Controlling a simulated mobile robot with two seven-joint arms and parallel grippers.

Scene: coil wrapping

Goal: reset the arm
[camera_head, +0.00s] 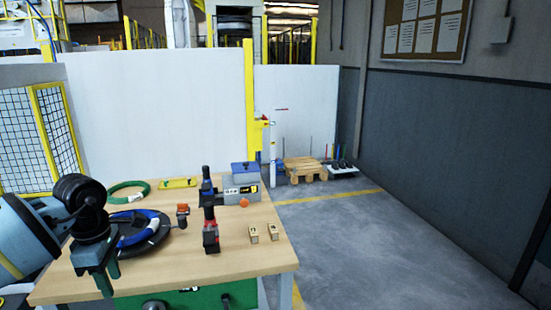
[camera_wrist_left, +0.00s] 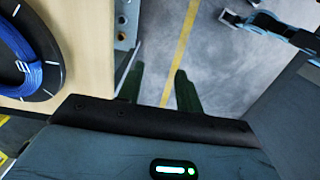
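My left gripper (camera_head: 106,285) hangs at the near left of the table, its fingers pointing down. In the left wrist view its two dark green fingers (camera_wrist_left: 158,82) stand apart with only floor showing between them; it is open and empty. The gripper is beside the table's front edge, near a black ring-shaped coil with blue wrapping (camera_head: 143,228). The coil also shows at the left of the left wrist view (camera_wrist_left: 28,50). What looks like my right gripper (camera_wrist_left: 236,18) shows small at the top right of that view; its fingers are unclear.
The wooden table (camera_head: 190,261) holds a green ring (camera_head: 128,191), a yellow tray (camera_head: 178,183), a red and black tool (camera_head: 209,228), a blue-lidded device (camera_head: 245,174) and two small wooden blocks (camera_head: 273,231). A pallet (camera_head: 304,169) stands beyond. The floor right of the table is clear.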

